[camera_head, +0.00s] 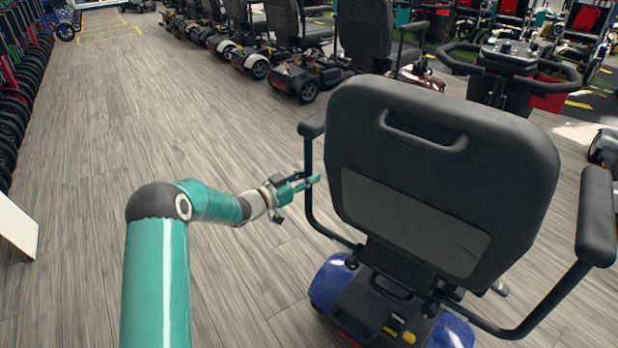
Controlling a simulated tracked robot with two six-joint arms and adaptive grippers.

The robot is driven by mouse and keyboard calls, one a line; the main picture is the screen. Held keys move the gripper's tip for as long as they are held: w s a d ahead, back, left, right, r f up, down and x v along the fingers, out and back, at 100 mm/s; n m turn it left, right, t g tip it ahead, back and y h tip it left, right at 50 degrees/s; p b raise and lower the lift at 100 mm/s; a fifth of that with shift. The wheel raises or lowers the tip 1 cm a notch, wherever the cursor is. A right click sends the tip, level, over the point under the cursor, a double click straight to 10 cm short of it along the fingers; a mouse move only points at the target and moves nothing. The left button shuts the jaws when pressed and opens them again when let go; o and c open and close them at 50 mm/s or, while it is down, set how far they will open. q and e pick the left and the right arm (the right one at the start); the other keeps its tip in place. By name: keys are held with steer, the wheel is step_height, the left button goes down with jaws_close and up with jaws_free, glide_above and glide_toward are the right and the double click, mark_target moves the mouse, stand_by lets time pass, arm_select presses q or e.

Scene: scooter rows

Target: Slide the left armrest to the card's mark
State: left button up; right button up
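The left armrest of the blue scooter has a black pad (312,125) beside the seat back and a thin black post (309,205) running down from it. My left gripper (312,180) reaches in from the left to this post, below the pad. Its teal fingertips overlap the post in the camera_head view. I cannot tell whether they touch it or are closed on it. The seat back (430,165) hides the armrest's far side. I cannot make out a card or a mark. My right gripper is not in view.
The right armrest (597,215) and its bent tube stand at the right. The scooter's handlebar (510,60) is ahead of the seat. Several scooters (300,70) line the back, and wheels (15,120) line the left edge. The wooden floor (150,110) between is clear.

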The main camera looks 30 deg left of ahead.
arm_select(q)
jaws_close()
steer(key=shift+d, duration=0.1)
steer(key=shift+s+d, duration=0.1)
steer(key=shift+d, duration=0.85)
steer(key=o, duration=0.7)
jaws_free()
steer(key=shift+a, duration=0.1)
